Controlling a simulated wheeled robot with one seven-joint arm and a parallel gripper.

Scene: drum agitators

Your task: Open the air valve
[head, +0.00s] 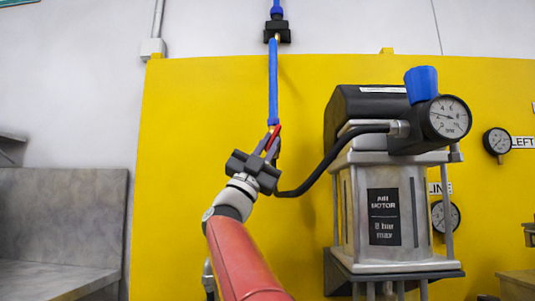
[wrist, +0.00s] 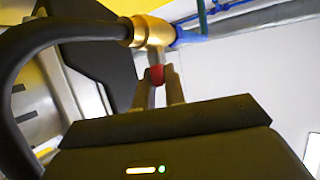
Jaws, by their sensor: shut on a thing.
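The air valve's red handle (head: 275,134) shows in the head view at the lower end of a vertical blue air pipe (head: 273,85). It looks slanted, its upper end leaning right. My gripper (head: 268,146) is at the valve, its fingers closed around the handle. In the wrist view, a bit of the red handle (wrist: 157,74) shows between the two fingers of my gripper (wrist: 160,85). The brass valve body (wrist: 150,30) lies just beyond the fingertips, with the blue pipe (wrist: 190,37) on its right. Most of the handle is hidden by the fingers.
A black hose (head: 316,164) curves from the valve area to the air motor (head: 385,210), right of my arm. A blue knob (head: 421,84) and a gauge (head: 449,118) sit on its top. A yellow panel (head: 180,180) stands behind. A grey bench (head: 60,275) is at left.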

